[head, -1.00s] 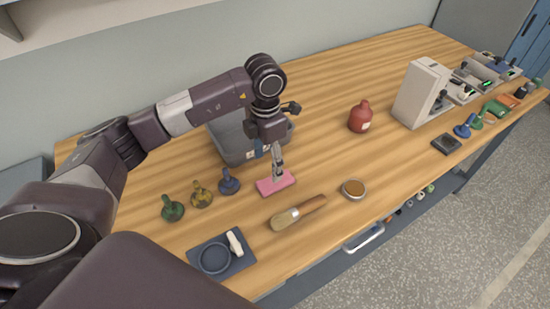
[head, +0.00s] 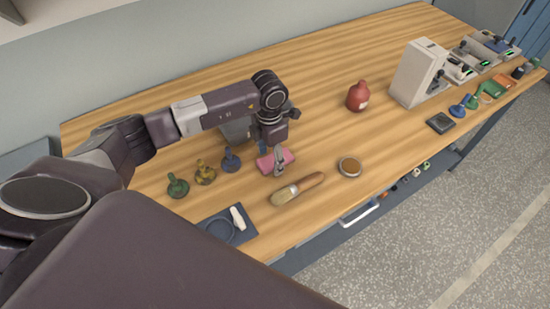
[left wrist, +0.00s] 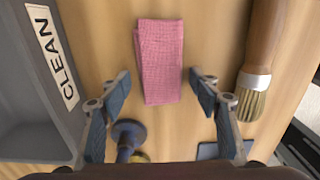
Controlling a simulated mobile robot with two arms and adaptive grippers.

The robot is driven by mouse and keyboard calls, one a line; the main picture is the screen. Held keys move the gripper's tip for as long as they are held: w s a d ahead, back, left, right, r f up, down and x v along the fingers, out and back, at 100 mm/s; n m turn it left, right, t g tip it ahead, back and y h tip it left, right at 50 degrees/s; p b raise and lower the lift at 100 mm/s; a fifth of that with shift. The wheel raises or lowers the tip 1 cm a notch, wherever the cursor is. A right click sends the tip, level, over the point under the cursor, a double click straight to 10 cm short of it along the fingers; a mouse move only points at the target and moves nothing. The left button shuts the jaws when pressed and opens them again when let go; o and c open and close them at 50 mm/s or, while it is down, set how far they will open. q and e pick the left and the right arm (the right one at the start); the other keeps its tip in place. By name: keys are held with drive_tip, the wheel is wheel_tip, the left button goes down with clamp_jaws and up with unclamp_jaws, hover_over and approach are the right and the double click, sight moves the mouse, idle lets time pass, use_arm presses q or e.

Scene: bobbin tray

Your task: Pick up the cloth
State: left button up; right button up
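The pink folded cloth (head: 266,164) lies on the wooden table, between the blue knobbed bobbin (head: 231,160) and the brush. My left gripper (head: 279,170) is right over the cloth and covers part of it. In the left wrist view the cloth (left wrist: 160,55) lies flat ahead of the two fingertips. The left gripper (left wrist: 160,86) is open there, with a fingertip off either side of the cloth's near end and nothing held. Its exact height above the table is hard to tell. My right gripper is not in view.
The brush (head: 298,189) lies close on the right, near a round dish (head: 350,166). A grey bin (left wrist: 28,90) labelled CLEAN stands close on the left. Green (head: 178,186) and yellow (head: 205,172) bobbins and a dark tray (head: 243,239) are nearby. A red bottle (head: 358,97) stands farther back.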

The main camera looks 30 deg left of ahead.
sight(270, 160)
use_arm(q)
drive_tip(key=c, duration=0.9)
drive_tip(key=shift+o, duration=0.2)
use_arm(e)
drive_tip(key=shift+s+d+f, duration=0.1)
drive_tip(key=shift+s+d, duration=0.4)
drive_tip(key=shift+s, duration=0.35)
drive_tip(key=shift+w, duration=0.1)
use_arm(q)
drive_tip(key=shift+r, duration=0.1)
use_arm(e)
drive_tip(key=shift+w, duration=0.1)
use_arm(q)
drive_tip(key=shift+r, duration=0.2)
wheel_tip(270, 160, up, 20)
drive_tip(key=b, duration=0.4)
drive_tip(key=shift+f+b, duration=0.25)
drive_tip(key=shift+b, duration=0.15)
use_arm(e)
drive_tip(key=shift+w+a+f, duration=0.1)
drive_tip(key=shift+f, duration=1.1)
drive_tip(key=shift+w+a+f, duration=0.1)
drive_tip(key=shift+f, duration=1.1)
